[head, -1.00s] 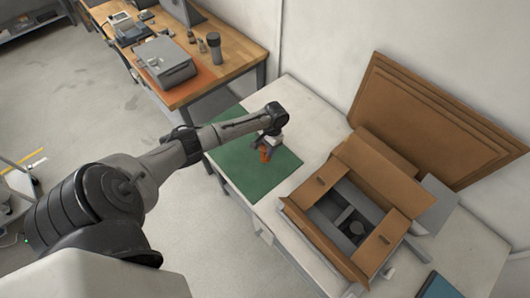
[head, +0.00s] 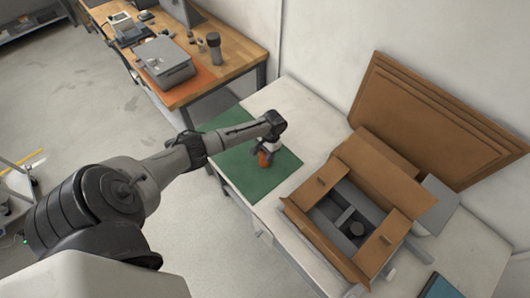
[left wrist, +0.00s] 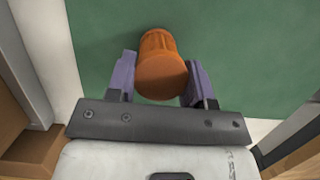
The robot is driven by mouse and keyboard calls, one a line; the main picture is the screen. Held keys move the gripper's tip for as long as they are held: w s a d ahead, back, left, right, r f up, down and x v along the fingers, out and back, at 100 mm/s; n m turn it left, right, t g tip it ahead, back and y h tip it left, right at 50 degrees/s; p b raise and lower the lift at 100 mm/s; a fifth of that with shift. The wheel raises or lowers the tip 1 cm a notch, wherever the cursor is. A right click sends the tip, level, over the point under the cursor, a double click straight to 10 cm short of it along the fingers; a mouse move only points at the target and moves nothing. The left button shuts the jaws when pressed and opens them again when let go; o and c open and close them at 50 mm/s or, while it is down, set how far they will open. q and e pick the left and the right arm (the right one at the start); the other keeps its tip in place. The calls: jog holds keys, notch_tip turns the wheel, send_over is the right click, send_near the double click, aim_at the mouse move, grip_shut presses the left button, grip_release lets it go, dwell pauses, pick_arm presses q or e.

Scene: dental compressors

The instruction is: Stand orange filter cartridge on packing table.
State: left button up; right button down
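The orange filter cartridge (head: 264,159) is on the green mat on the packing table. In the left wrist view the cartridge (left wrist: 161,68) shows its round end toward the camera and its ribbed side beyond; it looks upright. My left gripper (head: 264,152) is just above and around it. In the left wrist view the two purple-grey fingers of the left gripper (left wrist: 160,75) flank the cartridge, with a narrow gap at the fingertips, so it looks open. The cartridge's base contact is partly hidden. My right gripper is not in view.
The green mat (head: 240,179) lies on the white packing table (head: 295,108). An open cardboard box (head: 324,248) with grey dividers stands to the right, with flat cardboard (head: 425,115) against the wall. A wooden bench (head: 233,62) with equipment is behind. The table behind the mat is clear.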

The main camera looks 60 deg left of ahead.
pick_arm(q)
jog(key=o, duration=0.4)
jog(key=shift+o, duration=0.2)
jog(key=shift+r, duration=0.1)
jog(key=shift+r, duration=0.25)
jog(key=v, duration=1.1)
jog(key=shift+r+p, duration=0.3)
jog(key=shift+p, duration=0.15)
jog(key=shift+w, duration=0.1)
